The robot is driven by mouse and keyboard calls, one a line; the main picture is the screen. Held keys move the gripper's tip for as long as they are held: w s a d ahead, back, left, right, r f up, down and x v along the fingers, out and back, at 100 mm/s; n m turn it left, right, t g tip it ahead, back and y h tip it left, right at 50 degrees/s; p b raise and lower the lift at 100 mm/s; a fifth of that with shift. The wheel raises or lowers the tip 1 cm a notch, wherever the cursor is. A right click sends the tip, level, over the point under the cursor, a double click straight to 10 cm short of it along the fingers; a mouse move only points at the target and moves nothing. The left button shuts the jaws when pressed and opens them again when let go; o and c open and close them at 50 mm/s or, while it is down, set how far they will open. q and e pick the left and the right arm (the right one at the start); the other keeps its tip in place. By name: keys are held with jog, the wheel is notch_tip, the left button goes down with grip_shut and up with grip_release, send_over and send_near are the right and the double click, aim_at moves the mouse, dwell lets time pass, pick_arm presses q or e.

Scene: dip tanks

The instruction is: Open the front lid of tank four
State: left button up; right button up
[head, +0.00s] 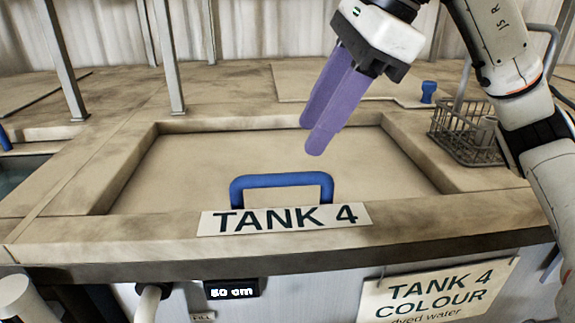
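The front lid of tank four (210,165) is a beige stained panel, lying flat and shut in its raised frame. A blue bar handle (282,181) stands up at its front edge, just behind the "TANK 4" label (285,218). My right gripper (310,138) has purple fingers pointing down and left. It hangs above the lid, up and right of the handle and apart from it. Its two fingers overlap in this view, so I cannot tell how far apart they are. Nothing shows held. My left gripper is out of view.
A wire basket (462,140) stands on the right rim, with a blue knob (428,91) behind it. Metal posts (166,60) rise at the back left. A "TANK 4 COLOUR" sign (436,292) and a "50 cm" display (231,290) are on the front. The space above the lid's left is clear.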

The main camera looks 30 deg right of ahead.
aim_at(286, 175)
jog(key=x, duration=0.8)
jog(key=shift+a+f, duration=0.15)
jog(key=shift+a, duration=0.05)
grip_shut()
